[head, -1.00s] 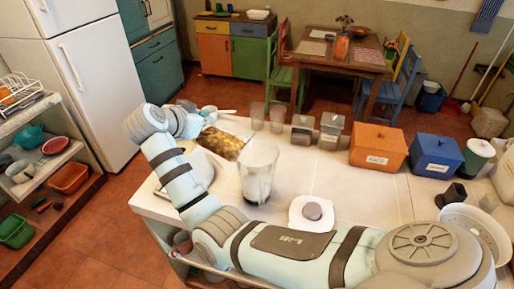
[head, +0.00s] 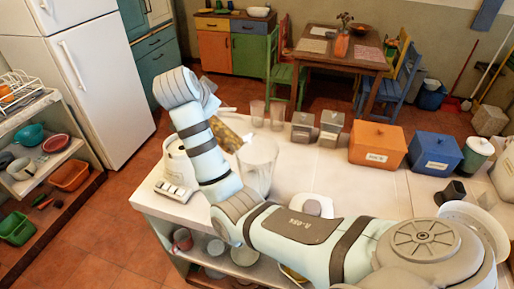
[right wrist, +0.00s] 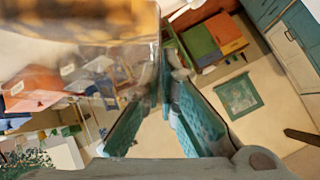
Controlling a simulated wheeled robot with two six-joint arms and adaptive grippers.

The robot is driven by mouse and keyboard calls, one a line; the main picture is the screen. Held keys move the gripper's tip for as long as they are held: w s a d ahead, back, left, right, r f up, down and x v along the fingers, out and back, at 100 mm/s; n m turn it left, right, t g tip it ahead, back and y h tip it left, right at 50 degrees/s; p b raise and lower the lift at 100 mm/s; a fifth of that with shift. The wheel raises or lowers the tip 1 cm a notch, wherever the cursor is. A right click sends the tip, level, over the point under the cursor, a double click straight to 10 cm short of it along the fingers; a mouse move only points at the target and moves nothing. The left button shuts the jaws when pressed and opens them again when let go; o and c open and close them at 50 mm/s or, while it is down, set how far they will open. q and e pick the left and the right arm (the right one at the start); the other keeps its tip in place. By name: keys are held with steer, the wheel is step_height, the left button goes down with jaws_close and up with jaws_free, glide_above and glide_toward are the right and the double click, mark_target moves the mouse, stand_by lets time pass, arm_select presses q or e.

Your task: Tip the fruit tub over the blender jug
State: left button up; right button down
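The clear fruit tub (head: 229,136), with yellow-brown fruit in it, is tilted in the air above the left end of the counter. In the head view my right arm partly covers it. The clear blender jug (head: 259,163) stands on the counter just right of and below the tub; my arm hides its bottom. In the right wrist view the tub (right wrist: 105,48) fills the upper left, fruit at the top. The fingers of my right gripper (right wrist: 163,88) close on its clear wall. My left gripper is not in view.
The white blender base (head: 176,160) with a button panel stands at the counter's left end. Glasses (head: 257,112), two grey-lidded canisters (head: 302,127), an orange box (head: 378,146) and a blue box (head: 434,153) line the back. A white lid (head: 314,204) lies partly behind my arm.

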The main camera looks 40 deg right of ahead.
steer(key=shift+s+d+r+m+y, duration=0.3)
steer(key=shift+d+r+m+y, duration=0.1)
steer(key=shift+d+r+y, duration=0.3)
stand_by(0.4)
steer(key=shift+s+d+m+t+y, duration=0.4)
steer(key=shift+d+t+y, duration=0.1)
steer(key=shift+d, duration=0.1)
stand_by(0.5)
steer(key=shift+s+d+r+m+t+y, duration=0.4)
steer(key=shift+d+r+y, duration=0.15)
steer(key=shift+d, duration=0.2)
steer(key=shift+s+d+r+m+t+y, duration=0.3)
steer(key=shift+d+r+m+y, duration=0.1)
steer(key=shift+d+y, duration=0.25)
stand_by(0.8)
steer(key=shift+s+d+f, duration=0.25)
steer(key=shift+s+d, duration=0.05)
steer(key=shift+d, duration=0.2)
steer(key=shift+s+d+f+m+t+y+b, duration=0.25)
steer(key=shift+d+m+t+y+b, duration=0.2)
steer(key=shift+b, duration=0.6)
stand_by(0.5)
steer(key=shift+s+d+r+y+b, duration=0.15)
steer(key=shift+d+y+b, duration=0.2)
steer(key=shift+b, duration=0.3)
stand_by(0.9)
